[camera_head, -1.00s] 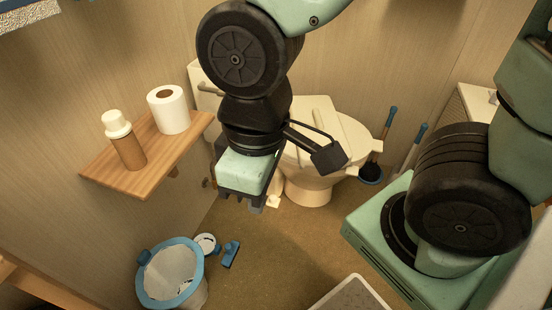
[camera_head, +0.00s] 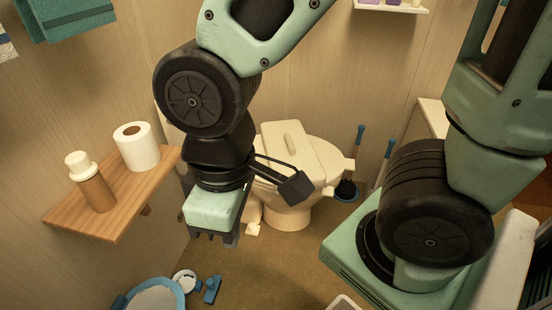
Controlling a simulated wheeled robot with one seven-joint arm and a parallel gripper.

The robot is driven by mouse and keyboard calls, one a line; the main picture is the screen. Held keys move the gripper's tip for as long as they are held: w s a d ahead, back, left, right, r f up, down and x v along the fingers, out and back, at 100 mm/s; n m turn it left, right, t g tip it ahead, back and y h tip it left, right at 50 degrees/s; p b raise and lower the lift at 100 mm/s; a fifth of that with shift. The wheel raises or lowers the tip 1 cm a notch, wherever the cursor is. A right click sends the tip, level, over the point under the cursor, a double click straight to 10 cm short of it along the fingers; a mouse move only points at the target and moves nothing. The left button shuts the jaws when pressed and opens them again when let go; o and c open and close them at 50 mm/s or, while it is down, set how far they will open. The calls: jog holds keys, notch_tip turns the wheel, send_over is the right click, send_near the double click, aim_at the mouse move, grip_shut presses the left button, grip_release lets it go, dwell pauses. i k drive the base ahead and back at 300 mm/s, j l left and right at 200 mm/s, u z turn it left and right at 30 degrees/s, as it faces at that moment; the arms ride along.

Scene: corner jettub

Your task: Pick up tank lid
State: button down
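A cream slab with a raised bar (camera_head: 285,145), which looks like the tank lid, lies over the top of the cream toilet (camera_head: 322,165). The toilet tank (camera_head: 170,112) is mostly hidden behind my arm. My gripper (camera_head: 212,238) points down in front of and to the left of the toilet, apart from the slab in the picture. Its dark fingers show below the pale green palm, with nothing visible held. The finger gap is unclear.
A wooden wall shelf (camera_head: 70,215) at left holds a toilet roll (camera_head: 136,147) and a bottle (camera_head: 90,182). A blue-rimmed bin (camera_head: 175,287) and a blue brush (camera_head: 212,290) are on the floor. Blue-handled tools (camera_head: 354,165) stand right of the toilet. Floor before the toilet is open.

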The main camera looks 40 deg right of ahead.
aim_at(288, 141)
jog(key=i+l+z, duration=0.3)
jog(key=l, duration=0.3)
jog(key=i+l+z, duration=0.3)
jog(key=i+l, duration=0.1)
jog(key=l, duration=0.1)
